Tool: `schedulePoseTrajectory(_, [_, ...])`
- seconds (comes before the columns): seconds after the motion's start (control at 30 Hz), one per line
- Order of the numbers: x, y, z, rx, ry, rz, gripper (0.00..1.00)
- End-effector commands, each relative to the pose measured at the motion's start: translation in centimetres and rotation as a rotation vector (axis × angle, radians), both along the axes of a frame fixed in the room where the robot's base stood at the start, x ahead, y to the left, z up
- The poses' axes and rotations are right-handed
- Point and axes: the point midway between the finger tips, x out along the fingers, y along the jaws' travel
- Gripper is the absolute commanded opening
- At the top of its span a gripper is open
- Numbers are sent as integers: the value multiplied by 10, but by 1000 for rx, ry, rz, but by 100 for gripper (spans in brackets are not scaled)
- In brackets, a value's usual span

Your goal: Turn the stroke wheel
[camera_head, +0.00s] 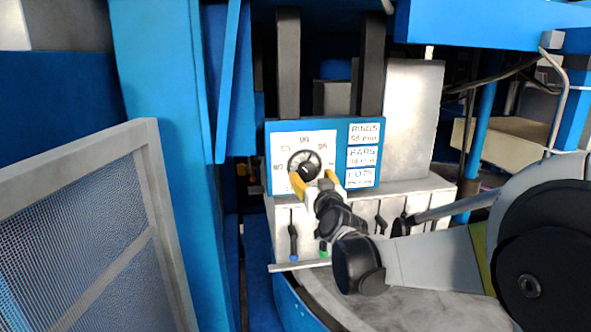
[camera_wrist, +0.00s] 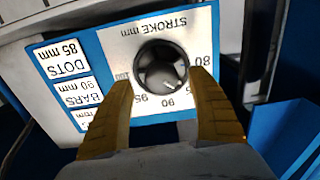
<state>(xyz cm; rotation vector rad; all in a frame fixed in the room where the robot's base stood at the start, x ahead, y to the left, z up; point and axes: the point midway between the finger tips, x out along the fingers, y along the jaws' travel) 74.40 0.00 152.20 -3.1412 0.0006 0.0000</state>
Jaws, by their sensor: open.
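The stroke wheel (camera_head: 304,164) is a round black knob on a white dial plate (camera_head: 290,141) set in a blue panel. In the wrist view the wheel (camera_wrist: 160,66) shows upside down under the words "STROKE mm", with numbers such as 80, 90 and 95 around it. My gripper (camera_head: 312,178) has yellow fingers and stands in front of the lower part of the wheel. In the wrist view my gripper (camera_wrist: 163,82) is open, one finger on each side of the wheel. Whether the fingers touch the wheel I cannot tell.
Labels for rings, bars and dots (camera_head: 363,155) sit beside the dial. Levers with coloured tips (camera_head: 293,240) hang on the grey machine front below. A mesh guard (camera_head: 95,240) stands at the left, and a blue beam (camera_head: 480,22) crosses above.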

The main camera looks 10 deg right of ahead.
Motion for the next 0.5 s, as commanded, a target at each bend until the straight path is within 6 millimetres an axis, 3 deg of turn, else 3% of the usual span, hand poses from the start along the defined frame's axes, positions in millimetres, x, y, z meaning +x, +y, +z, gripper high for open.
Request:
schedulePoseTrajectory(0.2, [33,0,1,0,0,0,68])
schedulePoseTrajectory(0.5, [41,0,0,-1,1,1,68])
